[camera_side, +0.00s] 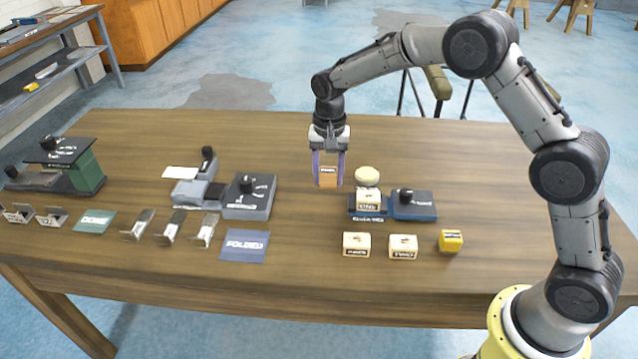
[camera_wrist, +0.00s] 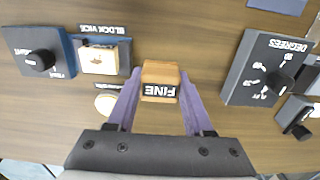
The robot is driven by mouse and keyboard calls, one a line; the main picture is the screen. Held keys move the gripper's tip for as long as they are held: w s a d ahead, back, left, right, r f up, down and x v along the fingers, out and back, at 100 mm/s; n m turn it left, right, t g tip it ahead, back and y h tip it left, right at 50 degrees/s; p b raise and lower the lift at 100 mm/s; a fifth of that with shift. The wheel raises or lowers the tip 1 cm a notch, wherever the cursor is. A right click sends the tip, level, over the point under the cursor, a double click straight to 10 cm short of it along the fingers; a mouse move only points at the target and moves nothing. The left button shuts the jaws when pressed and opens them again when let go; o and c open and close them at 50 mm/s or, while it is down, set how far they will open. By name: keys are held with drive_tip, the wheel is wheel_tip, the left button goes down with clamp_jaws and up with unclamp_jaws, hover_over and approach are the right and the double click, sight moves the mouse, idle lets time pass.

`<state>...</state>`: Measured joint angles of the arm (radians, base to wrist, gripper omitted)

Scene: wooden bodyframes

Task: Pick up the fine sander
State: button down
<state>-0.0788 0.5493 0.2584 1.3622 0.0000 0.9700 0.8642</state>
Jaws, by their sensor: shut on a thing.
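The fine sander is an orange-brown block (camera_wrist: 160,80) with a dark label reading FINE in the wrist view. It also shows in the side view (camera_side: 328,177). My gripper (camera_side: 328,172) has its two purple fingers closed on the sides of the block. In the wrist view the fingers (camera_wrist: 160,95) reach it from below. In the side view the block hangs between the fingertips, left of the block vice; whether it clears the table is hard to tell.
A blue block vice (camera_side: 412,206) holding a pale wooden block (camera_side: 368,199) stands right of my gripper. A round pale disc (camera_side: 367,175) lies behind it. Two pale blocks (camera_side: 356,244) (camera_side: 403,246) and a yellow block (camera_side: 450,241) sit in front. A grey bending device (camera_side: 249,197) stands left.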

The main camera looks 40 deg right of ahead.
drive_tip(key=s+r, duration=0.6)
drive_tip(key=s, duration=0.4)
drive_tip(key=shift+s+d, duration=0.4)
drive_tip(key=shift+d, duration=0.05)
drive_tip(key=c, duration=0.9)
unclamp_jaws()
drive_tip(key=shift+c, duration=0.2)
drive_tip(key=c, duration=0.5)
